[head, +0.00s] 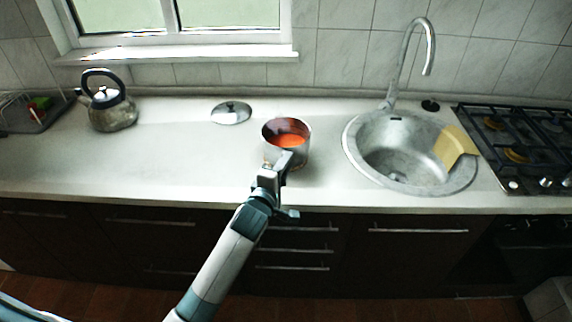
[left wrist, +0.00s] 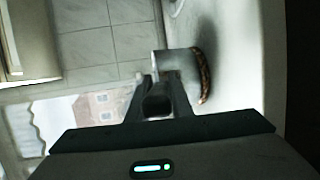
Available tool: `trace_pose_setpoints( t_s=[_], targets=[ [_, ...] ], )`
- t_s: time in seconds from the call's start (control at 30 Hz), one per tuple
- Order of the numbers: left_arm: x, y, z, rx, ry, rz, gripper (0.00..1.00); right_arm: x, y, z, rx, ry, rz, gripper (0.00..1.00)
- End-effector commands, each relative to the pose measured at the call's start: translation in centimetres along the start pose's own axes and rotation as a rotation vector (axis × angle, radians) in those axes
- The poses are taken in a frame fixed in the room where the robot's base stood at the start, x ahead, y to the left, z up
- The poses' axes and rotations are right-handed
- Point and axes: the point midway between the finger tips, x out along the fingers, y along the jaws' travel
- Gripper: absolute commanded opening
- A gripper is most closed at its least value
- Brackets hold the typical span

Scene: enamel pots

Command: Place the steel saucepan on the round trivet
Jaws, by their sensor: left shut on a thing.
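The steel saucepan (head: 304,152) is upright at the middle of the counter, left of the sink, with orange-red contents. My left gripper (head: 286,158) is at its near side and shut on its handle, which the fingers mostly hide. In the left wrist view the gripper (left wrist: 157,84) points at the pan's pale metal wall (left wrist: 176,61). A brown curved edge (left wrist: 203,76) by the pan's base looks like the rim of the round trivet. The pan hides the rest of it, and I cannot tell whether the two touch. My right gripper is not in view.
A steel lid (head: 231,113) lies left of the pan. A kettle (head: 110,112) and a dish rack (head: 38,116) stand further left. The round sink (head: 385,160) with a yellow piece (head: 455,146) and the gas hob (head: 520,145) are to the right. The left counter is largely clear.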

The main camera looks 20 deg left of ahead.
Motion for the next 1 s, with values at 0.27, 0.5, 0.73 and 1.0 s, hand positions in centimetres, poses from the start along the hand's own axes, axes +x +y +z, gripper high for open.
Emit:
trace_pose_setpoints(
  t_s=[0.27, 0.5, 0.73, 1.0],
  targets=[
    [0.0, -0.2, 0.0, 0.000, 0.000, 0.000, 0.38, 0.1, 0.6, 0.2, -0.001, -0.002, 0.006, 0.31],
    [0.0, -0.1, 0.0, 0.000, 0.000, 0.000, 0.38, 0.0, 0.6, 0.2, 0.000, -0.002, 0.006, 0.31],
    [-1.1, -0.1, 0.0, -0.001, 0.000, 0.001, 0.38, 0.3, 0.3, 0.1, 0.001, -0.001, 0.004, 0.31],
    [-4.9, -0.2, 0.0, -0.003, 0.000, 0.000, 0.38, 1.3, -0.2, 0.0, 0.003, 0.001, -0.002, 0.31]
  ],
)
